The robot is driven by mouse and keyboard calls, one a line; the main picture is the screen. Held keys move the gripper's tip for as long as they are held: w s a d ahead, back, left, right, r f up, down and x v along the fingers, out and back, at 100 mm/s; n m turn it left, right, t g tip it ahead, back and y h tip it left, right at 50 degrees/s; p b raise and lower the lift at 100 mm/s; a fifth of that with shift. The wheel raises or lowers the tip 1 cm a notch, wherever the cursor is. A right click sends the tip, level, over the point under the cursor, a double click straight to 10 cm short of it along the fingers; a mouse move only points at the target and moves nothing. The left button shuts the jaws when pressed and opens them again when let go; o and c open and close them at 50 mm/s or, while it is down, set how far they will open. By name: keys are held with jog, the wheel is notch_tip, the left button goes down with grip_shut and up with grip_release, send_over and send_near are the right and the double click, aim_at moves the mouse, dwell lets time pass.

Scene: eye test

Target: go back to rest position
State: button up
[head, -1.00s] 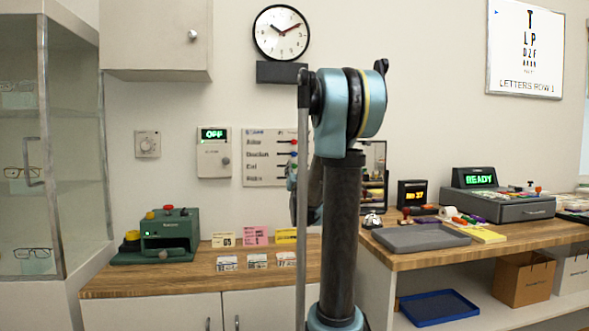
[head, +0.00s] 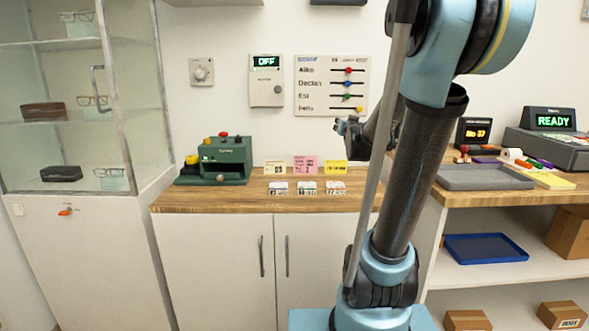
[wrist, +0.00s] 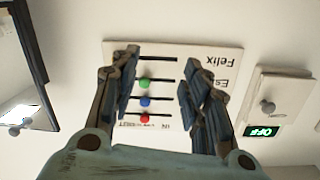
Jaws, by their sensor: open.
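My gripper (wrist: 160,85) is open and empty in the wrist view, its two fingers apart in front of the white slider board (wrist: 205,60). The board looks upside down there, with green, blue and red knobs between the fingers. In the head view the slider board (head: 305,103) hangs on the wall, with red, blue, green and yellow knobs; the yellow one is furthest right. A small part of my gripper (head: 349,128) shows beside my arm, below the board's right side. The rest is hidden behind my arm.
A wall box reading OFF (head: 266,90) hangs left of the board. Below stand a green machine (head: 228,158) and several cards on the wooden counter (head: 215,200). A glass cabinet (head: 140,100) is at left. A grey tray (head: 485,180) lies on the right counter, a blue tray (head: 486,248) beneath.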

jog(key=s+f+g, duration=0.2)
jog(key=s+f, duration=0.3)
jog(key=s, duration=0.1)
jog(key=s+a+f+n+g, duration=0.1)
jog(key=s+f+g, duration=0.2)
jog(key=s+f, duration=0.2)
jog(key=s+a+f+g, duration=0.1)
jog(key=s+f+g, duration=0.1)
jog(key=s+f, duration=0.3)
jog(key=shift+s+a+f+n+g+y, duration=0.1)
jog(key=shift+s+f+n+g+y, duration=0.1)
jog(key=shift+s, duration=0.3)
jog(key=shift+s+f+n+g+y, duration=0.1)
jog(key=shift+s+n+g+y, duration=0.1)
jog(key=shift+s, duration=0.25)
jog(key=s+f+g, duration=0.3)
jog(key=s+f, duration=0.2)
jog(key=s, duration=0.5)
jog(key=s+f+n+g, duration=0.1)
jog(key=s+f+g, duration=0.3)
jog(key=s, duration=0.7)
notch_tip(320, 180, down, 2)
jog(key=shift+w+f, duration=0.2)
jog(key=shift+w, duration=0.15)
